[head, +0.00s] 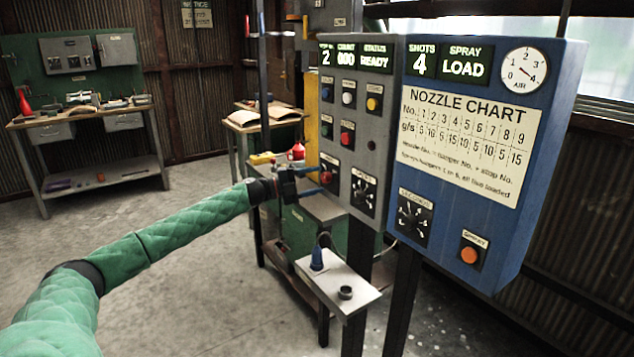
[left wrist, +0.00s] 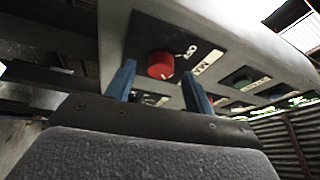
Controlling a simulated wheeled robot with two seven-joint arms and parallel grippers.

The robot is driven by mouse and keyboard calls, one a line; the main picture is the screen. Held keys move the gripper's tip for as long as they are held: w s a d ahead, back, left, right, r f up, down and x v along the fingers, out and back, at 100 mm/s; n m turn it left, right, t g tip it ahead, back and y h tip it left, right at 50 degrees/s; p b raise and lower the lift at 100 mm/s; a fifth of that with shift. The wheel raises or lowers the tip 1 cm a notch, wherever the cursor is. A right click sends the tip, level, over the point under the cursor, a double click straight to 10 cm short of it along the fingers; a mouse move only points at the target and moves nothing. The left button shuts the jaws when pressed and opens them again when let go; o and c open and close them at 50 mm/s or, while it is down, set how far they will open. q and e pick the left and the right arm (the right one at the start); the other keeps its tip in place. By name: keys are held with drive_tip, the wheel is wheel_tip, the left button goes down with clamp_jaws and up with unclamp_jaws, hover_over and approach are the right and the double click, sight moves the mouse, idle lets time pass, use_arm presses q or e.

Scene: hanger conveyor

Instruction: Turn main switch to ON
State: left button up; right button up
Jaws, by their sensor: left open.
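The main switch is a red round knob (left wrist: 161,65) on a dark plate, on the grey control panel (head: 390,150). A pale label beside it is tilted in the left wrist view, and which way the knob is set cannot be told. In the head view the switch plate (head: 330,163) sits low on the panel's left side, close to my gripper. My left gripper (head: 316,180) is open, its two blue fingers pointing at the panel. In the left wrist view the fingers (left wrist: 158,78) stand on either side of the knob's lower part in the picture; contact cannot be told.
A blue panel (head: 560,130) with a nozzle chart adjoins on the right. Other buttons, including a red one (head: 347,139), sit above the switch. A small grey shelf (head: 335,285) with a blue bottle-like object (head: 317,258) stands below. Open floor lies left.

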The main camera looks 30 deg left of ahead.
use_arm(q)
drive_tip(key=b+v, duration=0.1)
drive_tip(key=v, duration=0.5)
drive_tip(key=shift+s+b, duration=0.2)
drive_tip(key=shift+b, duration=0.1)
use_arm(e)
drive_tip(key=shift+t+y, duration=0.3)
drive_tip(key=shift+y, duration=0.1)
drive_tip(key=shift+w+a+f, duration=0.15)
drive_tip(key=shift+a+f, duration=0.55)
drive_tip(key=shift+a, duration=0.1)
drive_tip(key=shift+w+a+f, duration=0.15)
drive_tip(key=shift+a+f, duration=0.55)
drive_tip(key=shift+a, duration=0.05)
use_arm(q)
drive_tip(key=shift+a, duration=0.2)
use_arm(e)
drive_tip(key=shift+d+f, duration=0.1)
drive_tip(key=shift+d, duration=0.1)
